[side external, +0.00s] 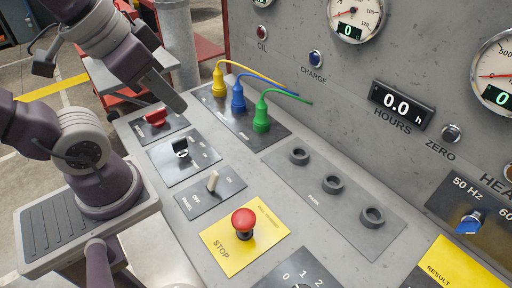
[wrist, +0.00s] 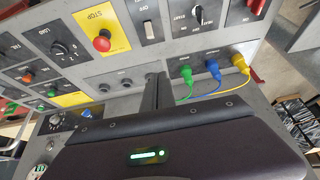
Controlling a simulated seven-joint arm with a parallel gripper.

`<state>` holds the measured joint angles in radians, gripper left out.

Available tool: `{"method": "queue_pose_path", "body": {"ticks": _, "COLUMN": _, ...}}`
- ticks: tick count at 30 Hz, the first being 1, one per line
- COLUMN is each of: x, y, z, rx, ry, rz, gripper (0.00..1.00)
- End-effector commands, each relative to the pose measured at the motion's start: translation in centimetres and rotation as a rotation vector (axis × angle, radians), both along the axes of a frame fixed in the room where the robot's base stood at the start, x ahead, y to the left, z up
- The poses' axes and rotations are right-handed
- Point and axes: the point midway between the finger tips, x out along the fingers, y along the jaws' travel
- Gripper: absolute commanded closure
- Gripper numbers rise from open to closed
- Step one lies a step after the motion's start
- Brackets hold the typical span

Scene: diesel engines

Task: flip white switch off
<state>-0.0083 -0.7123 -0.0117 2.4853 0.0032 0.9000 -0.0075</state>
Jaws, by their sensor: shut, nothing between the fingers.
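The white switch (side external: 212,181) is a small toggle lever on a dark plate marked PANEL and OFF, on the sloping grey console. In the side view its tip points up and slightly right; I cannot tell its setting for sure. It also shows in the wrist view (wrist: 149,31), near the top. My gripper (side external: 179,106) is shut and empty in the side view. It hovers above the console, up and left of the switch, clearly apart from it. The shut fingers also show in the wrist view (wrist: 157,77), below the switch in the picture.
A red mushroom STOP button (side external: 244,222) on a yellow plate stands just in front of the switch. A black rotary switch (side external: 180,147) and a red handle (side external: 155,117) lie behind it. Yellow, blue and green plugs (side external: 261,115) with cables rise to the right of my gripper.

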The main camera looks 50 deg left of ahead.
Motion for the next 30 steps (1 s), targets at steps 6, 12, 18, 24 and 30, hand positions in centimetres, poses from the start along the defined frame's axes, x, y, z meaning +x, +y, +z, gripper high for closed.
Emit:
{"method": "queue_pose_path", "body": {"ticks": 6, "x": 5.1, "y": 0.0, "z": -2.6, "rx": 0.056, "ry": 0.239, "rz": 0.017, "gripper": 1.0}}
{"method": "queue_pose_path", "body": {"ticks": 12, "x": 9.6, "y": -0.5, "z": -7.4, "rx": 0.036, "ry": 0.454, "rz": 0.006, "gripper": 1.0}}
{"method": "queue_pose_path", "body": {"ticks": 18, "x": 11.4, "y": -1.1, "z": -10.5, "rx": -0.003, "ry": 0.557, "rz": -0.002, "gripper": 1.0}}
{"method": "queue_pose_path", "body": {"ticks": 24, "x": 11.6, "y": -1.2, "z": -10.9, "rx": -0.009, "ry": 0.569, "rz": -0.003, "gripper": 1.0}}
{"method": "queue_pose_path", "body": {"ticks": 30, "x": 11.5, "y": -1.2, "z": -11.0, "rx": -0.009, "ry": 0.569, "rz": -0.003, "gripper": 1.0}}
